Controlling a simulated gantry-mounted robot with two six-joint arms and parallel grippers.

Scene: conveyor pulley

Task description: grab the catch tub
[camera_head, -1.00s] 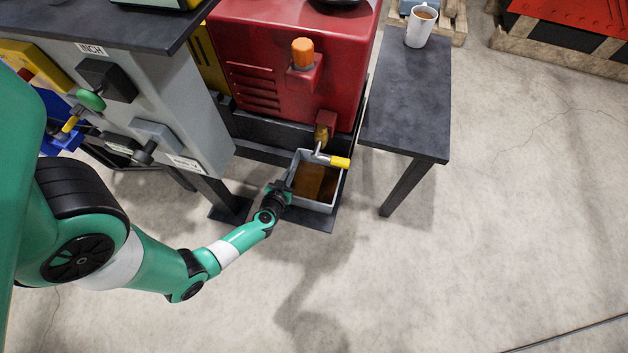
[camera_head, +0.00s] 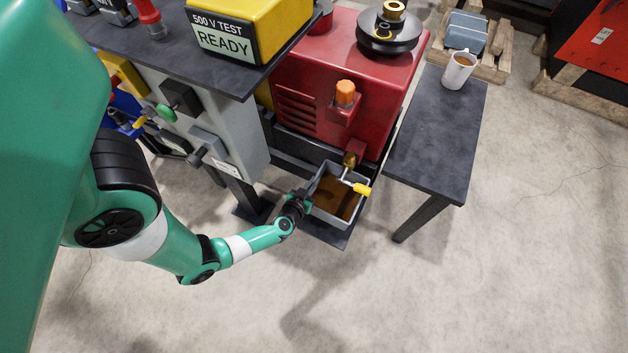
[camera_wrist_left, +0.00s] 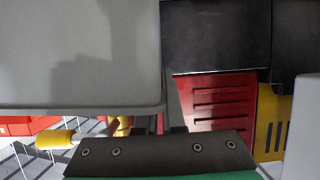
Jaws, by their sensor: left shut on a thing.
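The catch tub (camera_head: 334,217) is a grey open box with brown liquid in it. It sits below the drain tap (camera_head: 350,160) of the red machine, above a dark base plate (camera_head: 328,239). My left gripper (camera_head: 305,198) is shut on the tub's left rim. In the left wrist view, the tub's grey wall (camera_wrist_left: 80,55) fills the upper left, and a finger of my left gripper (camera_wrist_left: 174,105) lies along its edge. The tap's yellow handle (camera_head: 361,188) reaches over the tub's right side. My right gripper is not in view.
The red machine (camera_head: 310,75) stands behind the tub. A dark side table (camera_head: 435,130) with a mug (camera_head: 459,70) is close on the right. A grey cabinet (camera_head: 235,145) under a dark bench top is on the left. The floor in front is clear.

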